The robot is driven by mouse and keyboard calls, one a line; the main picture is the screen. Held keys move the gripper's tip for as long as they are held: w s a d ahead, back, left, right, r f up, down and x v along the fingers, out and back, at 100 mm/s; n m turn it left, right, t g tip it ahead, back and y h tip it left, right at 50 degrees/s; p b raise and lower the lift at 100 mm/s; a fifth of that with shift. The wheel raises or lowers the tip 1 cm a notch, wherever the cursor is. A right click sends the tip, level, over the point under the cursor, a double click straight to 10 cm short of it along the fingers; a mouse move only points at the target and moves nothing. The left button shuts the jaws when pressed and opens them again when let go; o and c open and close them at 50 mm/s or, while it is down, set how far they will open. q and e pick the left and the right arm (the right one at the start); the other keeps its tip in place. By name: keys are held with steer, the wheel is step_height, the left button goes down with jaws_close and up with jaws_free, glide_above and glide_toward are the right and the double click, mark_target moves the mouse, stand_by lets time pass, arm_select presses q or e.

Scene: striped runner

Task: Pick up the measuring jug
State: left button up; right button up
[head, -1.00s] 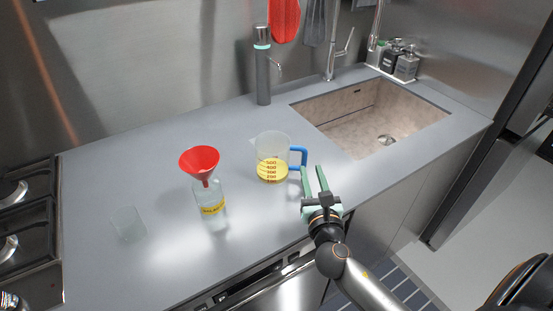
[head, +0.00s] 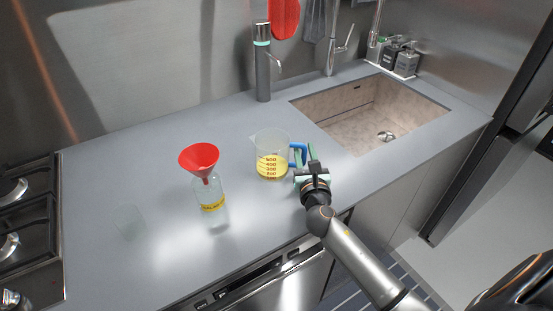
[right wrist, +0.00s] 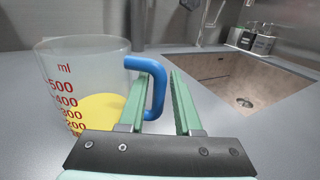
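The measuring jug (head: 271,158) is clear, with red marks, yellow liquid low inside and a blue handle (head: 299,153) on its right. It stands upright on the grey counter. My right gripper (head: 306,156) is open at the handle. In the right wrist view the jug (right wrist: 85,85) is at the left, and the outer bar of its handle (right wrist: 160,85) shows between the two green fingers. The left finger overlaps the handle's loop; whether it touches the handle I cannot tell. My left gripper is not in view.
A clear bottle (head: 209,190) with a yellow label and a red funnel (head: 199,158) in it stands left of the jug. A faint clear container (head: 130,222) is further left. A grey dispenser (head: 262,70) stands behind. The sink (head: 375,115) is at the right.

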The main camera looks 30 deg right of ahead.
jaws_close()
stand_by(1.3)
